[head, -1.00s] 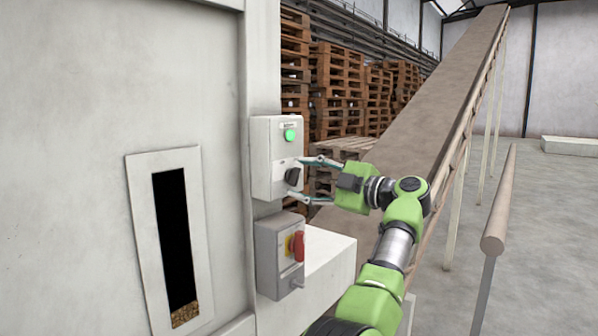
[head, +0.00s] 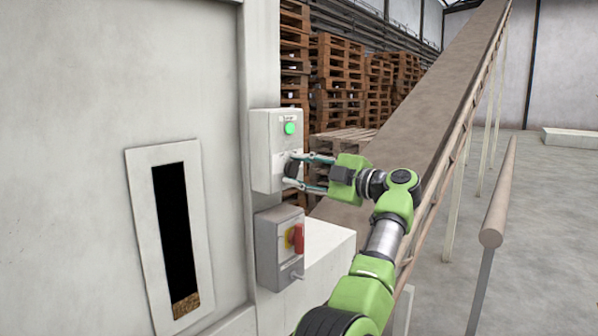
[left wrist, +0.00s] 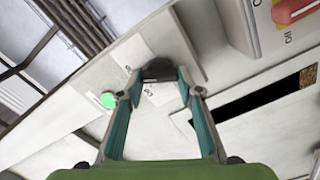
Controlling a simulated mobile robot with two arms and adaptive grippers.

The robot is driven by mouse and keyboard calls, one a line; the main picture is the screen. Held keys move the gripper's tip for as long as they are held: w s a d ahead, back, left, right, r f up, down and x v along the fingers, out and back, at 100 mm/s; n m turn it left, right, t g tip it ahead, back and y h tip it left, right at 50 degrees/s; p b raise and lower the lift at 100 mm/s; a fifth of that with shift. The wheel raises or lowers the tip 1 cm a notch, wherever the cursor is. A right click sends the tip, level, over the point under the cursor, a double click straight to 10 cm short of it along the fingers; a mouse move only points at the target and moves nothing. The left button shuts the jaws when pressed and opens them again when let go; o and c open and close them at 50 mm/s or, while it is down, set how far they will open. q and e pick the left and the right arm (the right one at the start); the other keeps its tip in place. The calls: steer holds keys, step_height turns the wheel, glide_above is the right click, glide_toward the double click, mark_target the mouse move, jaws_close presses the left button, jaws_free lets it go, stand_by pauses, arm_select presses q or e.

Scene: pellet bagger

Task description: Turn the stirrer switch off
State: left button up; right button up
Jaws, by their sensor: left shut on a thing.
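The stirrer switch is a black knob (head: 291,168) on the front of a light grey box (head: 262,150), below a bright green lamp (head: 289,128). The left wrist view shows the dark knob (left wrist: 159,70) between my fingertips and the green lamp (left wrist: 108,100) to its left. My left gripper (head: 290,171) is at the box with its two fingers shut on the knob, one above and one below in the head view. The fingers partly hide the knob, so I cannot read its exact position. My right gripper is not in view.
A grey box with a red rotary handle (head: 298,238) on yellow sits just below. A sight window (head: 178,230) with pellets at its bottom is on the left panel. An inclined conveyor (head: 420,110), pallets (head: 337,80) and a handrail (head: 497,200) stand behind and right.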

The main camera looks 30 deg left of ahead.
arm_select(q)
steer(key=n, duration=0.6)
steer(key=shift+f+b, duration=0.2)
steer(key=shift+b, duration=0.15)
steer(key=n, duration=0.5)
steer(key=shift+f+n+b, duration=0.1)
steer(key=shift+n+b, duration=0.2)
steer(key=shift+b, duration=0.1)
steer(key=o, duration=1.1)
steer(key=d, duration=1.2)
steer(key=shift+s, duration=0.45)
